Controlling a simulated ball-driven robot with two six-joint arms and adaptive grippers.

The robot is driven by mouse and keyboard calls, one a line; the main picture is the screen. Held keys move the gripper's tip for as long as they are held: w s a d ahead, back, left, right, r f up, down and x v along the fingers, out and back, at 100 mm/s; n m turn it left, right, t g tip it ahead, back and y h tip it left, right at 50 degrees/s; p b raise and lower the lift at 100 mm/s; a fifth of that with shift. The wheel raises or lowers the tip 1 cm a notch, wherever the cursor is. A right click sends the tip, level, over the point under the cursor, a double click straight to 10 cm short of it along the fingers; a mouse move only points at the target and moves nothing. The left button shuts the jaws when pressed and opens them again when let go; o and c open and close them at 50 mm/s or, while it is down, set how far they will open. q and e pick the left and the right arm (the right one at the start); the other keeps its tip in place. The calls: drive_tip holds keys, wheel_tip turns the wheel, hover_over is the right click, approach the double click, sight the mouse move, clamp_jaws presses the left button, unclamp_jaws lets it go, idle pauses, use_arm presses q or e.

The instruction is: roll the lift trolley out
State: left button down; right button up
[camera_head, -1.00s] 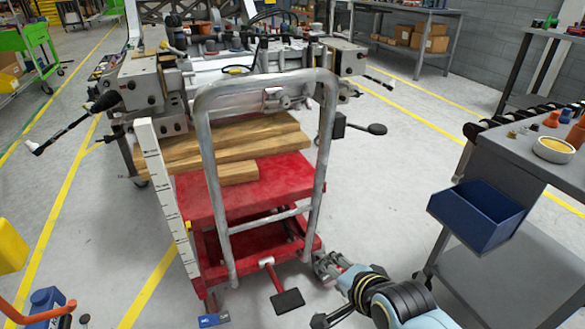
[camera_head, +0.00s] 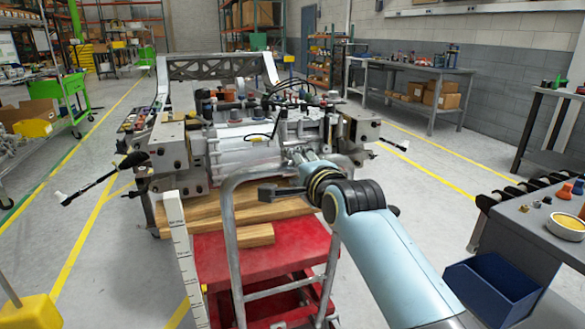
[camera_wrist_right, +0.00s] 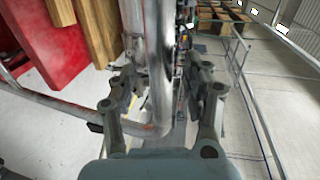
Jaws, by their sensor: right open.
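The red lift trolley (camera_head: 262,258) stands in front of the chassis fixture, with wooden planks (camera_head: 240,207) on its platform. Its grey tubular push handle (camera_head: 232,215) rises on the near side. My right gripper (camera_head: 300,160) is at the top of the handle, partly hidden by its own wrist. In the right wrist view, the open right gripper (camera_wrist_right: 165,88) has the handle's metal tube (camera_wrist_right: 149,60) between its fingers, closer to the left one. Whether it touches the tube I cannot tell. My left gripper is not in view.
The chassis fixture (camera_head: 245,145) with its parts stands directly behind the trolley. A grey bench (camera_head: 545,225) with a blue bin (camera_head: 490,285) is close on the right. A white measuring post (camera_head: 180,250) stands at the trolley's left. Floor is open to the left.

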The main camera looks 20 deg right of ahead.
drive_tip(key=shift+w+f, duration=0.25)
drive_tip(key=shift+w, duration=0.9)
drive_tip(key=c, duration=0.9)
clamp_jaws()
